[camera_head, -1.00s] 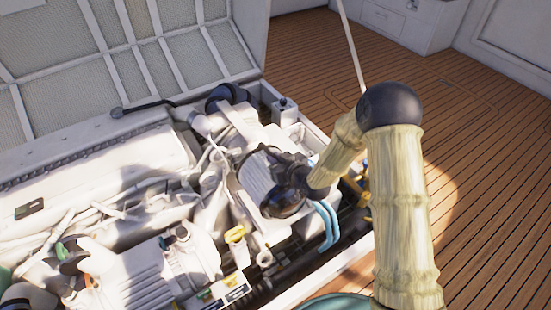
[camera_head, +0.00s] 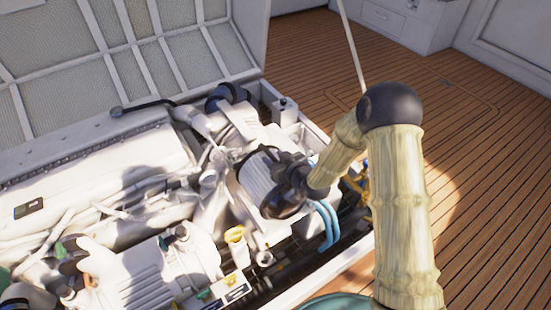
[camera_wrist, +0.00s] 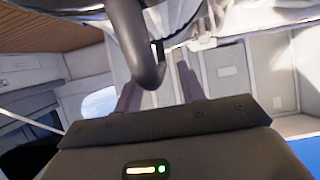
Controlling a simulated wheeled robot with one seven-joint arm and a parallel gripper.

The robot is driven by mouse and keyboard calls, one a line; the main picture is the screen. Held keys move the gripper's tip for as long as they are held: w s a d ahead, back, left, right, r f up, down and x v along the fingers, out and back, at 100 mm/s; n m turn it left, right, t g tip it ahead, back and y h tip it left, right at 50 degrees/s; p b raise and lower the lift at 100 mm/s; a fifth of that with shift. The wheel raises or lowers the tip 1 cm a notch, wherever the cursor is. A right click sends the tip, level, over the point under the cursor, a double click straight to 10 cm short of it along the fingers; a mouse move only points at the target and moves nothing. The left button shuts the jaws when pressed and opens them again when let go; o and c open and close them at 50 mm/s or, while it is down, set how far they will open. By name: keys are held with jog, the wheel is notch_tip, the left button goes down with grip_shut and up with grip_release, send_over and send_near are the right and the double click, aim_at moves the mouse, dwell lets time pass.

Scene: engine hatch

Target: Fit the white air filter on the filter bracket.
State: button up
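A white ribbed cylinder with dark ends, which looks like the air filter (camera_head: 257,177), lies among the engine parts in the head view. My arm reaches down to it from the right, and my dark wrist (camera_head: 292,184) covers its right side. My gripper (camera_wrist: 160,75) shows in the wrist view, its two fingers apart with light background between them. A dark curved tube (camera_wrist: 137,40) crosses close in front of the left finger and hides its tip. The fingertips are hidden in the head view. I cannot make out the filter bracket for certain.
The white engine (camera_head: 140,275) fills the open hatch, with the raised lid (camera_head: 130,45) behind. Blue hoses (camera_head: 327,226) and a yellow cap (camera_head: 235,234) lie close to the filter. A pale prop rod (camera_head: 350,45) rises behind my arm. The wooden floor (camera_head: 480,160) at right is clear.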

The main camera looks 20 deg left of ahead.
jog(key=shift+s+d+f, duration=0.1)
jog(key=p+v, duration=0.6)
jog(key=v, duration=1.1)
jog(key=shift+r, duration=0.25)
dwell(0.4)
